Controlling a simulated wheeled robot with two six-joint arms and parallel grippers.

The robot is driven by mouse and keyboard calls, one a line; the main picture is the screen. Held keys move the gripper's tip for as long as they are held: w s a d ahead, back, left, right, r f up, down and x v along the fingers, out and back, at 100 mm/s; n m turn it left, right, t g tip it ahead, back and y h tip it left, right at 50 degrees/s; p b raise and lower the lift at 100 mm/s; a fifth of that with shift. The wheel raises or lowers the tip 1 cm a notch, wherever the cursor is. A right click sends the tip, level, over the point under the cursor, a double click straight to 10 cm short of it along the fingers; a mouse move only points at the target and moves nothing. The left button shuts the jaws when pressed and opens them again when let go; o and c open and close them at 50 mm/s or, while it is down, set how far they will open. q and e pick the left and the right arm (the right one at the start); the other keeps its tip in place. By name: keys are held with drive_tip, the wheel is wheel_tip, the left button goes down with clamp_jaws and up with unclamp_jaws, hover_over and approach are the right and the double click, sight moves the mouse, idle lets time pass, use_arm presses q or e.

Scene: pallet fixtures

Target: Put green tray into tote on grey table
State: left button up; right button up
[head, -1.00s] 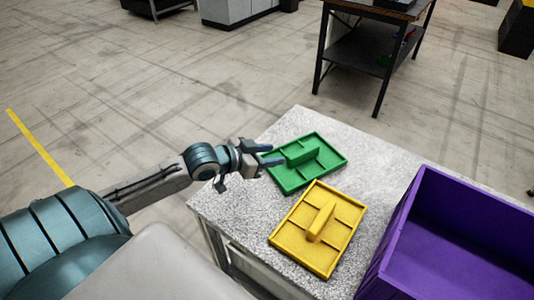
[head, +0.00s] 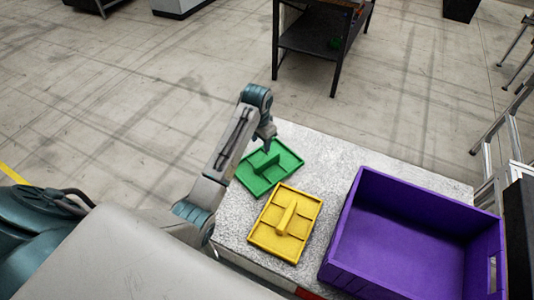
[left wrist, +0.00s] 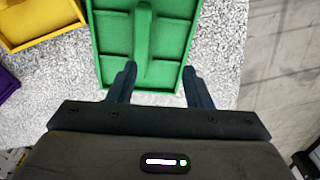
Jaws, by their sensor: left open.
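The green tray (head: 284,163) lies flat on the grey speckled table (head: 236,218), with a raised handle along its middle. The tote (head: 400,222) is a purple open box on the right of the same table, and it looks empty. My left gripper (head: 267,147) points down over the green tray near its handle. In the left wrist view, its two fingers (left wrist: 158,80) are open and spread, with the end of the handle (left wrist: 143,35) ahead, nearer the left finger. Nothing is held. My right gripper is not in view.
A yellow tray (head: 272,232) of the same shape lies between the green tray and the tote, close to both. A dark workbench (head: 315,40) stands beyond the table. A metal ladder-like frame (head: 500,165) is at the right.

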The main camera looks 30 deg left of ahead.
sight(267, 159)
use_arm(q)
drive_tip(key=shift+d+r+g, duration=0.4)
drive_tip(key=shift+d+r, duration=0.5)
drive_tip(key=shift+d, duration=0.1)
drive_tip(key=f, duration=0.1)
drive_tip(key=f+p, duration=0.1)
drive_tip(key=f, duration=0.1)
drive_tip(key=f+p, duration=0.1)
drive_tip(key=f, duration=0.1)
drive_tip(key=shift+d+f, duration=0.2)
drive_tip(key=shift+d, duration=0.05)
wheel_tip(267, 159, down, 4)
drive_tip(key=p, duration=0.2)
drive_tip(key=shift+s+f+p, duration=0.1)
drive_tip(key=shift+f+p, duration=0.15)
drive_tip(key=shift+p, duration=0.05)
drive_tip(key=shift+f, duration=0.4)
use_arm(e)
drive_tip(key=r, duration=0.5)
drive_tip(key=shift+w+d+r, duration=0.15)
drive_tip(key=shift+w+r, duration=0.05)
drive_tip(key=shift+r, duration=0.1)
use_arm(q)
clamp_jaws()
